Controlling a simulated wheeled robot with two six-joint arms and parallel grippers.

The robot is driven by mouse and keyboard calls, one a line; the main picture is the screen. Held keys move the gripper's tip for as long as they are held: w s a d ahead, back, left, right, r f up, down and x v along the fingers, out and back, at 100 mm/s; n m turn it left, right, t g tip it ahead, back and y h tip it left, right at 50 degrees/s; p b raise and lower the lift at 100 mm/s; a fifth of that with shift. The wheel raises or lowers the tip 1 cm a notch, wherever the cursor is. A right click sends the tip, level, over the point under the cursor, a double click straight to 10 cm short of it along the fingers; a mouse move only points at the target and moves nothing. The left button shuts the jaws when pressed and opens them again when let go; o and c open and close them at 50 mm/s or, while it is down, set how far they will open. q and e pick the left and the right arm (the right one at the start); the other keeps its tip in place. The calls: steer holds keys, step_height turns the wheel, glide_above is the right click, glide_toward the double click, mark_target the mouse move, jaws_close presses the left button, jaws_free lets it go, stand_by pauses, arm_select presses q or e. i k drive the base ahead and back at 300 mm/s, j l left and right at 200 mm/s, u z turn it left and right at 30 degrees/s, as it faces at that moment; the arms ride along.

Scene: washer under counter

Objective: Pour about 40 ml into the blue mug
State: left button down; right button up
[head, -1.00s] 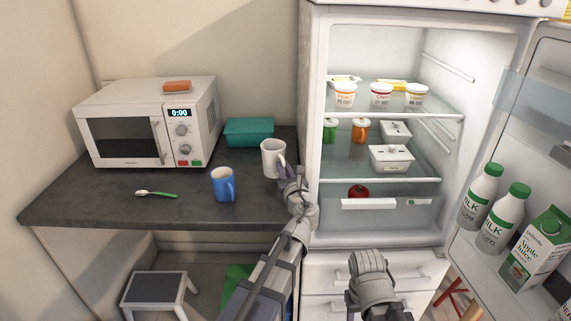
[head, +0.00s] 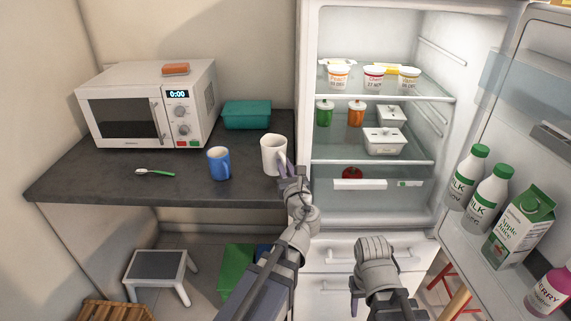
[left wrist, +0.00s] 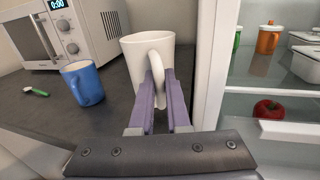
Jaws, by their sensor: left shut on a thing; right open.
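My left gripper (head: 284,168) is shut on the handle of a white mug (head: 273,150), right of the blue mug near the counter's right edge. The white mug (left wrist: 147,58) looks upright in the left wrist view, its handle between my purple fingers; I cannot tell whether it touches the counter. The insides of both mugs are not clear. My right gripper (head: 358,292) is low in front of the fridge drawers, its fingers mostly hidden.
A microwave (head: 148,108) with an orange sponge (head: 176,69) on top, a teal box (head: 246,115) and a green-handled spoon (head: 155,173) are on the counter (head: 110,185). The open fridge (head: 385,185) is at right; bottles and a juice carton (head: 519,228) fill its door. A step stool (head: 158,268) stands below.

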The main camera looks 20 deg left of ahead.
mark_target(222, 167)
steer(key=j+z, duration=0.25)
steer(key=j, duration=0.4)
steer(key=k+j+z, duration=0.2)
steer(key=j, duration=0.45)
steer(key=i, duration=0.1)
